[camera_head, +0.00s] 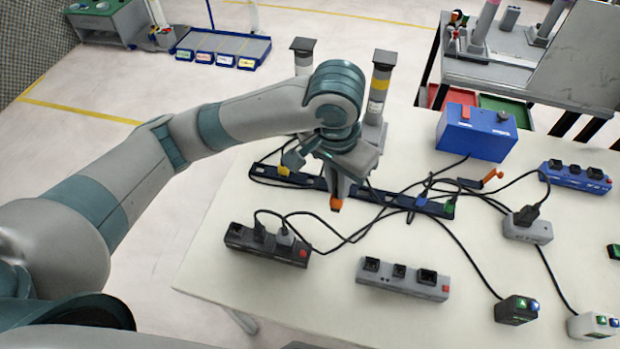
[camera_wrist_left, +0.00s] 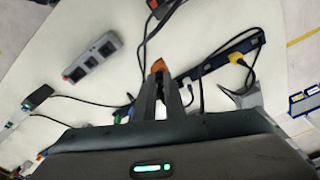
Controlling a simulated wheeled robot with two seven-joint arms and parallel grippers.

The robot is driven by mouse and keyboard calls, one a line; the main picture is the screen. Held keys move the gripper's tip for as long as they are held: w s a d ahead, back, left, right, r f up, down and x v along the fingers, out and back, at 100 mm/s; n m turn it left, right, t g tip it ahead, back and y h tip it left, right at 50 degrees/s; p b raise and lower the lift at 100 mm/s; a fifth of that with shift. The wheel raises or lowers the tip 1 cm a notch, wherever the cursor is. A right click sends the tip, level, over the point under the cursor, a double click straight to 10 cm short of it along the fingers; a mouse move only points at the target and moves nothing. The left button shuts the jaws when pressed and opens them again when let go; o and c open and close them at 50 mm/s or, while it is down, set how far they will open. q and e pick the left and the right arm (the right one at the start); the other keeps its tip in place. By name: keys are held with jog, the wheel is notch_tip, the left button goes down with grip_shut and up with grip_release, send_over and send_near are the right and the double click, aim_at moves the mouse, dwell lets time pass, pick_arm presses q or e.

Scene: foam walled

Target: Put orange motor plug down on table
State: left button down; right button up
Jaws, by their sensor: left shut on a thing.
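The orange motor plug (camera_head: 336,204) is in the fingertips of my left gripper (camera_head: 338,188). My left gripper is shut on it, with the fingers hiding much of the plug. In the left wrist view the plug (camera_wrist_left: 158,66) shows at the tips of the fingers. The plug is above the white table (camera_head: 310,305), near the dark blue rail (camera_head: 385,197). Whether it touches the table cannot be told. My right gripper is not in view.
A dark power strip (camera_head: 265,245) and a grey one (camera_head: 402,279) lie at the front. A blue box (camera_head: 476,133) stands behind, with an orange handle-like piece (camera_head: 491,176) near it. Black cables cross the middle. Yellow (camera_head: 283,170) and green (camera_head: 449,207) plugs sit along the rail.

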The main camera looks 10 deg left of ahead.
pick_arm(q)
jog(key=w+a+f+p, duration=0.1)
jog(key=w+a+f, duration=0.3)
jog(key=a, duration=0.6)
notch_tip(320, 180, down, 3)
jog(key=shift+a+r+p, duration=0.15)
jog(key=shift+r+p, duration=0.05)
jog(key=shift+p, duration=0.15)
jog(key=shift+f+p, duration=0.5)
jog(key=shift+f, duration=1.5)
jog(key=shift+f, duration=0.1)
jog(key=c, duration=1.8)
grip_release()
